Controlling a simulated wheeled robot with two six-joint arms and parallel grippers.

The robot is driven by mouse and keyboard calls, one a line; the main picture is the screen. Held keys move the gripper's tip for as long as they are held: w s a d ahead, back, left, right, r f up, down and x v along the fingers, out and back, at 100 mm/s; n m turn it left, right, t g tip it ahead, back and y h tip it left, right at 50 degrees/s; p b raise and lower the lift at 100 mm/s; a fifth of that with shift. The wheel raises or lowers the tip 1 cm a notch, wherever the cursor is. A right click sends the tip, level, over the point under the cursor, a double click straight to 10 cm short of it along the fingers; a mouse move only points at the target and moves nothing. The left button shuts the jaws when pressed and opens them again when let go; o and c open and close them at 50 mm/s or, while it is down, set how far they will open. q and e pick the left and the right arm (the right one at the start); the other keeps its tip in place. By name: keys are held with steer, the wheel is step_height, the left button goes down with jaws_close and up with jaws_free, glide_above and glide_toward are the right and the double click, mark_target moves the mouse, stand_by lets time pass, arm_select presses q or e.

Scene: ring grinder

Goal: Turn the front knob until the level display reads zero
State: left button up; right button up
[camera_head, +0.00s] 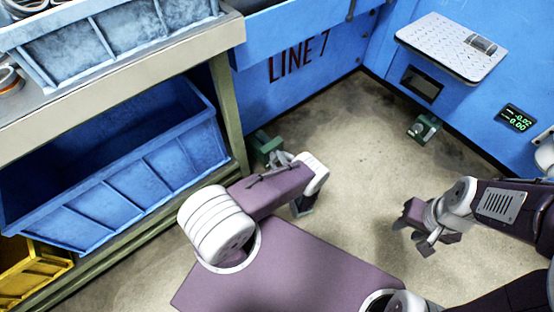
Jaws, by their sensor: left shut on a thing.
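The level display (517,118) on the blue machine at the right shows two green lines, which look like -0.02 and 0.00. A green block with a grey knob (425,128) stands on the floor at the machine's foot. Another green block (264,146) stands by the workbench leg. My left gripper (278,157) is at this second block, shut on what seems to be its knob; my arm hides most of the contact. A dark green part (303,204) shows below my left arm, mostly hidden. My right gripper (417,229) is open and empty above the floor.
A workbench (130,70) with blue bins (115,180) and a yellow bin (35,272) lines the left side. Bare concrete floor (350,140) lies between.

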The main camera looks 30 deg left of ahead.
arm_select(q)
steer(key=shift+n, duration=0.4)
arm_select(e)
steer(key=shift+r, duration=0.15)
arm_select(q)
steer(key=o, duration=1.1)
